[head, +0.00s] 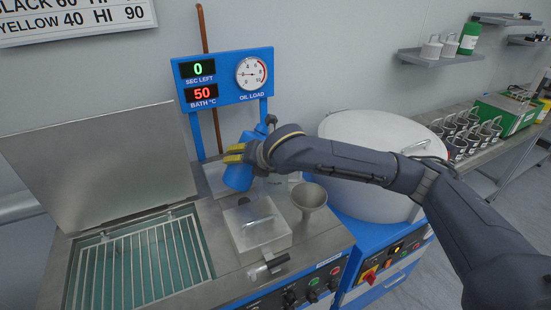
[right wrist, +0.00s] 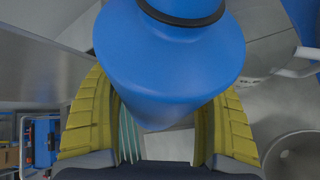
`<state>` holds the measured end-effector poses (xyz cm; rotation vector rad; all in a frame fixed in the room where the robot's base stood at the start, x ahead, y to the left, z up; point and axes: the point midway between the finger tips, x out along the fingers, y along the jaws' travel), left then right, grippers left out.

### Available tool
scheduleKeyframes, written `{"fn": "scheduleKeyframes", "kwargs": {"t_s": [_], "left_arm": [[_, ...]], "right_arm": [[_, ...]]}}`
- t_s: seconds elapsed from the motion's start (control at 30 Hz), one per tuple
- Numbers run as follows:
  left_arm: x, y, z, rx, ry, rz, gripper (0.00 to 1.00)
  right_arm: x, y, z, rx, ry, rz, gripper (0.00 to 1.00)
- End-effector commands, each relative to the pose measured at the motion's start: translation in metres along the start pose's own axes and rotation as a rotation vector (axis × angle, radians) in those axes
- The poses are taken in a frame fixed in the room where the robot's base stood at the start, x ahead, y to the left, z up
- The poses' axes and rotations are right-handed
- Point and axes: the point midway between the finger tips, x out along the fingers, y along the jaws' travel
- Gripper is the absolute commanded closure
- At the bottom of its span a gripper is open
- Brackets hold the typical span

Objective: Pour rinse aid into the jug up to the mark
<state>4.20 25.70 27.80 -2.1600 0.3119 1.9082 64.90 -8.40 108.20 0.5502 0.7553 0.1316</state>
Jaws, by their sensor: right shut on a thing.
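My right gripper (head: 236,154), with yellow fingers, is shut on a blue bottle (head: 238,178). No stream of liquid shows. The jug's mark and the level inside cannot be made out. My left gripper is not in view.
A grey funnel (head: 309,197) stands right of the jug. A tank with a wire rack (head: 140,262) and raised lid (head: 100,170) is at the left. A large pale drum (head: 365,130) stands behind my right arm. A blue display panel (head: 222,77) reads 0 and 50.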

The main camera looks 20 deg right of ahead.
Motion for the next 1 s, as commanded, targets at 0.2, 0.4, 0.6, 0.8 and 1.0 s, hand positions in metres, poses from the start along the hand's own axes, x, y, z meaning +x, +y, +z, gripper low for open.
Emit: {"fn": "scheduleKeyframes", "kwargs": {"t_s": [0.2,0.4,0.6,0.8,1.0], "left_arm": [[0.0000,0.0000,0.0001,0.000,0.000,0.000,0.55],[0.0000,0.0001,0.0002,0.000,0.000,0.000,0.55],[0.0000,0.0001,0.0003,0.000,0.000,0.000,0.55],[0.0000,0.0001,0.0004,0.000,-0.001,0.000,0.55],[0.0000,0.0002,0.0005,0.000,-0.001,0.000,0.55]], "right_arm": [[-0.0016,0.0021,0.0032,0.020,0.008,0.014,0.74],[-0.0013,0.0018,0.0018,0.036,0.018,0.022,0.74],[0.0000,0.0015,-0.0001,0.054,0.027,0.033,0.74],[0.0021,0.0005,-0.0019,0.071,0.037,0.041,0.74],[0.0029,-0.0001,-0.0042,0.089,0.047,0.051,0.74]]}}
